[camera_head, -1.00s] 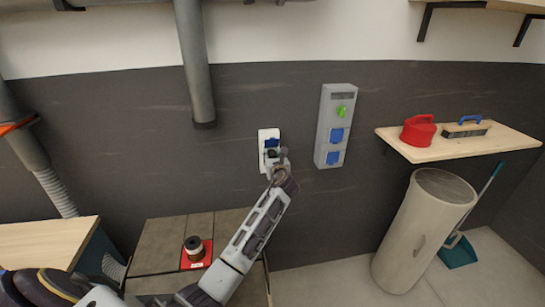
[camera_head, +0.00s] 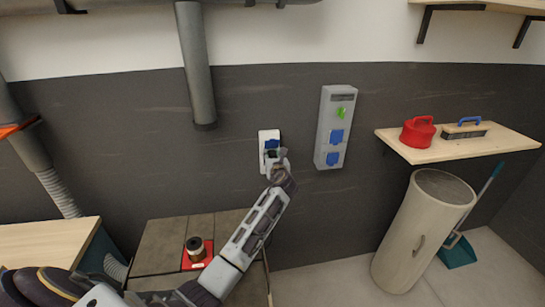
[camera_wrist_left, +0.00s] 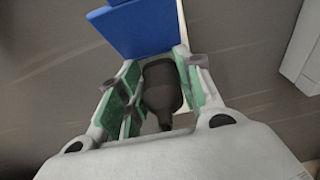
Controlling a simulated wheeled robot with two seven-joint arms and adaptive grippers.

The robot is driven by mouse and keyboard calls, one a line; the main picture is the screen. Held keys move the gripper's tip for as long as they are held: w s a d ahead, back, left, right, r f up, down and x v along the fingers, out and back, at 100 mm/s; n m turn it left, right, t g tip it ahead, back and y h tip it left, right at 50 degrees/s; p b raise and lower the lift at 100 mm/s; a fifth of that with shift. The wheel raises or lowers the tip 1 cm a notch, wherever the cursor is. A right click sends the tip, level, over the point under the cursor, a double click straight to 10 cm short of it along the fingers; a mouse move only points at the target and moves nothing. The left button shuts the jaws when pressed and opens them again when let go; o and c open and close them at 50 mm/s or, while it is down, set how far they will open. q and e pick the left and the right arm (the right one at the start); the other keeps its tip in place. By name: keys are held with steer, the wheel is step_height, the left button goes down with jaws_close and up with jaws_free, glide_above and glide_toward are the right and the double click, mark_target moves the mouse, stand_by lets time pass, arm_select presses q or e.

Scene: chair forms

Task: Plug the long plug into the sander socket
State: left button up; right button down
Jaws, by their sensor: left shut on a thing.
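A white wall socket (camera_head: 263,135) with a blue lid (camera_head: 271,143) is on the dark wall. No readable label shows whether it is the sander socket. The lid stands raised in the left wrist view (camera_wrist_left: 135,25). My left gripper (camera_head: 278,157) is right at this socket. Its green-padded fingers (camera_wrist_left: 160,85) are shut on a black plug (camera_wrist_left: 162,84), below the raised lid. The plug's front end is hidden, so I cannot tell whether it is in the socket. My right gripper is out of view.
A grey panel (camera_head: 325,110) with two blue-lidded sockets is to the right. A shelf (camera_head: 450,148) holds a red container (camera_head: 417,132) and a brush (camera_head: 464,130). A spool (camera_head: 195,247) stands on the cabinet below. A vertical pipe (camera_head: 196,75) is at the upper left.

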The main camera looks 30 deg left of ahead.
arm_select(q)
steer(key=shift+a+r+p, duration=0.15)
steer(key=shift+p, duration=0.3)
stand_by(1.1)
steer(key=o, duration=1.3)
steer(key=shift+w, duration=0.15)
steer(key=shift+c, duration=0.2)
steer(key=shift+s+d, duration=0.3)
steer(key=shift+s, duration=0.1)
steer(key=v, duration=1.1)
